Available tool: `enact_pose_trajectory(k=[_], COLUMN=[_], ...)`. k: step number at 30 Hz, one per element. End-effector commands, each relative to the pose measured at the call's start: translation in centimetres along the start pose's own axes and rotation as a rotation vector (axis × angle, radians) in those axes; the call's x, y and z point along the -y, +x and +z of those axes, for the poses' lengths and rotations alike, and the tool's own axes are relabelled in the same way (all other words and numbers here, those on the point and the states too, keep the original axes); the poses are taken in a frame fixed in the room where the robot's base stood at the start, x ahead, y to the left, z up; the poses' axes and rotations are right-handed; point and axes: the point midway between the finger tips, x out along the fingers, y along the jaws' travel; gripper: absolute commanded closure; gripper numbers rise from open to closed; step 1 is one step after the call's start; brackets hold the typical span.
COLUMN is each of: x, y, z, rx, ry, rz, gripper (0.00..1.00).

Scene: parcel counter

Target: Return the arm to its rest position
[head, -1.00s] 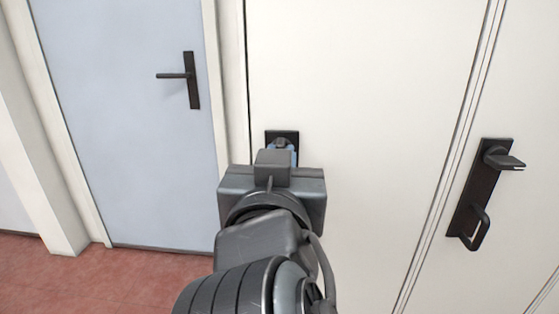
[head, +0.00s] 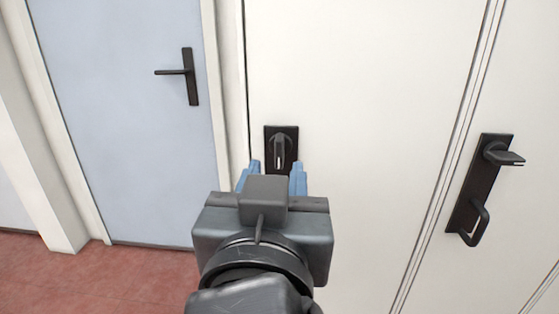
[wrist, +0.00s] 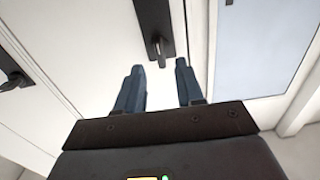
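My gripper (head: 272,178) is in the lower middle of the head view, in front of a white cabinet door (head: 360,100). Its two blue fingers are spread apart with nothing between them. A black handle plate with a knob (head: 280,148) is on that door just beyond the fingertips. In the wrist view the open fingers (wrist: 160,66) point toward the same handle (wrist: 155,25), with its end close to the gap between the tips. The gripper body hides the lower part of the plate in the head view.
A blue-grey door (head: 120,120) with a black lever handle (head: 190,76) stands at the left. Another white door at the right carries a black plate with a knob and pull (head: 480,190). Red floor (head: 100,278) shows at the lower left.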

Motion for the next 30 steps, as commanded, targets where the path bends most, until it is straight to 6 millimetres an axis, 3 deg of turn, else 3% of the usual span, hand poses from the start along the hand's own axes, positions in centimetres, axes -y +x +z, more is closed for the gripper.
enact_pose_trajectory(k=[6, 19, 23, 30], x=[0.0, -0.4, -1.7, -5.8], y=[-1.9, -1.9, -1.9, -3.7], z=[0.0, 0.8, 3.4, 10.3], rx=[0.0, 0.009, 0.039, 0.117], ry=[0.001, -0.016, -0.068, -0.162], rz=[0.0, -0.007, -0.038, -0.13], gripper=[0.63, 0.63, 0.63, 0.63])
